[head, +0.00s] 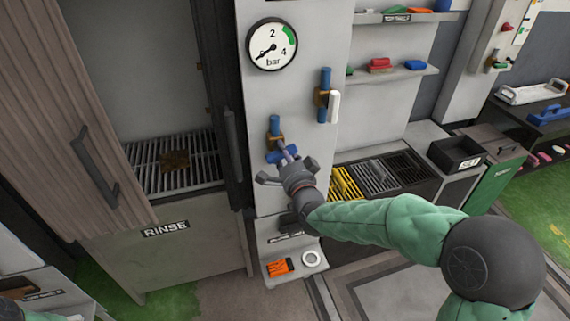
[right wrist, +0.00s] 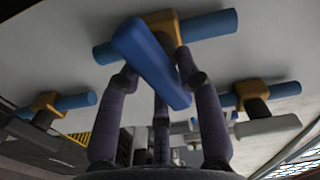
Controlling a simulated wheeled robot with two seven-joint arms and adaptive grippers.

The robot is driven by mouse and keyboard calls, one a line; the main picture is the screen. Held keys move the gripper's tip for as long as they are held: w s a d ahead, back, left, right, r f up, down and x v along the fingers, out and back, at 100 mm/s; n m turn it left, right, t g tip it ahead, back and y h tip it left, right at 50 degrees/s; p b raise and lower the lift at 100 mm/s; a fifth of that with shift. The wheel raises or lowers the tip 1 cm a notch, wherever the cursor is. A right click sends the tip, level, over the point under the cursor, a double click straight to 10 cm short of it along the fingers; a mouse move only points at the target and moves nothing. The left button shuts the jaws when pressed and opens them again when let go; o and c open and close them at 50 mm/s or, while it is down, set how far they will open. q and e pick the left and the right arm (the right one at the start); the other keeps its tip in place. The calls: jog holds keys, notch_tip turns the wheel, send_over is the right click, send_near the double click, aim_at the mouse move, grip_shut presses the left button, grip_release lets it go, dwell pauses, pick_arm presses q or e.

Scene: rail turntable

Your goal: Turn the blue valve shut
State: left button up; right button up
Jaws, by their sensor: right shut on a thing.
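The blue valve has a brass body (head: 275,140) on a vertical blue pipe (head: 275,124), mounted on a pale panel below the gauge. My right gripper (head: 287,163) is at its blue handle. In the right wrist view the fingers (right wrist: 160,82) are shut around the blue handle (right wrist: 145,55). There the handle lies aslant to the blue pipe (right wrist: 212,24), neither in line with it nor clearly square across it. The gripper hides part of the handle in the head view. My left gripper is not in view.
A second valve with a white handle (head: 334,106) sits close by to the upper right. The round gauge (head: 272,44) is above. An open cabinet with a wooden door (head: 75,110) stands left. Shelves (head: 395,73) and yellow grating (head: 344,183) are to the right.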

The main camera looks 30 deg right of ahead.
jog(key=shift+f+m+b, duration=0.15)
jog(key=shift+m+b, duration=0.7)
jog(key=shift+b, duration=0.2)
jog(key=shift+f+m+b, duration=0.15)
jog(key=shift+m+b, duration=0.7)
jog(key=shift+b, duration=0.2)
jog(key=o, duration=1.1)
jog(key=shift+r, duration=0.1)
jog(key=shift+s+a, duration=0.15)
jog(key=shift+s, duration=0.3)
jog(key=v, duration=1.1)
